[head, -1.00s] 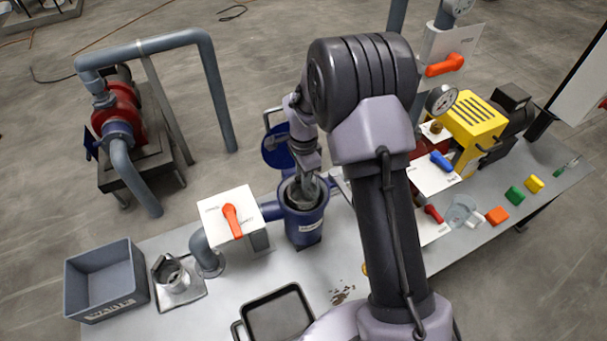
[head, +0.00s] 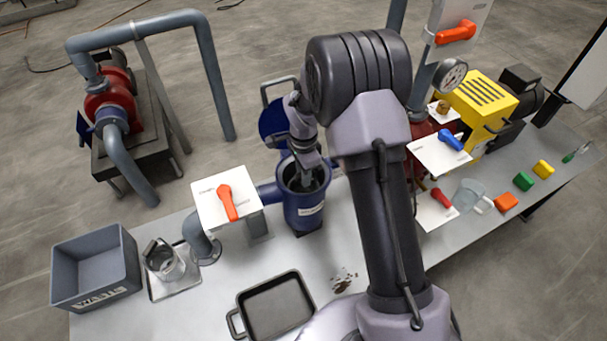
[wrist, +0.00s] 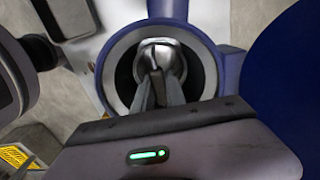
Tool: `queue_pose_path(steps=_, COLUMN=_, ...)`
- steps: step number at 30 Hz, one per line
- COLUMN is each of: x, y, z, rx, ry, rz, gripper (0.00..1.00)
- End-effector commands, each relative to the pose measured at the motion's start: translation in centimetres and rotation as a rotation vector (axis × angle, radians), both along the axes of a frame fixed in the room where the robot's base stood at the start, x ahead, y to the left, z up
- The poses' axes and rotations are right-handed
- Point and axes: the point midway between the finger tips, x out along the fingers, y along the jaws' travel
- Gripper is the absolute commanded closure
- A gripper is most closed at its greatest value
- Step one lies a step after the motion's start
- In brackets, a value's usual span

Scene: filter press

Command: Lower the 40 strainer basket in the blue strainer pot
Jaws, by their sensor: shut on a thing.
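The blue strainer pot (head: 304,214) stands on the bench with its mouth open and its round blue lid (head: 274,122) swung back behind it. My gripper (head: 309,182) points down into the pot's mouth. In the wrist view my gripper (wrist: 160,84) is shut on the bright metal top of the strainer basket (wrist: 161,55), inside the pot's rim (wrist: 211,72). The rest of this basket is hidden by the fingers and the dark inside of the pot. I cannot read its number or see whether it touches the bottom.
Another metal basket (head: 164,262) stands on a small tray at the left, beside a grey bin (head: 96,270). A black pan (head: 272,308) lies in front of the pot. A white plate with an orange lever (head: 227,203) is close to the pot's left.

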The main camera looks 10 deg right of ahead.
Motion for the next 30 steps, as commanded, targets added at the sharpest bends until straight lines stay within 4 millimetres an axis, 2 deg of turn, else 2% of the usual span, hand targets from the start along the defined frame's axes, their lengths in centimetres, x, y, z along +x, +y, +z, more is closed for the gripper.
queue_pose_path(steps=10, x=0.0, y=0.0, z=0.1, rx=0.000, ry=0.000, rz=0.000, gripper=1.00)
queue_pose_path(steps=11, x=0.0, y=0.0, z=0.1, rx=0.000, ry=0.000, rz=0.000, gripper=0.78)
queue_pose_path(steps=14, x=0.0, y=0.0, z=0.1, rx=0.000, ry=0.000, rz=0.000, gripper=0.58)
queue_pose_path(steps=23, x=0.0, y=0.0, z=0.1, rx=0.000, ry=0.000, rz=0.000, gripper=0.58)
queue_pose_path(steps=30, x=0.0, y=0.0, z=2.3, rx=0.000, ry=0.000, rz=0.000, gripper=0.58)
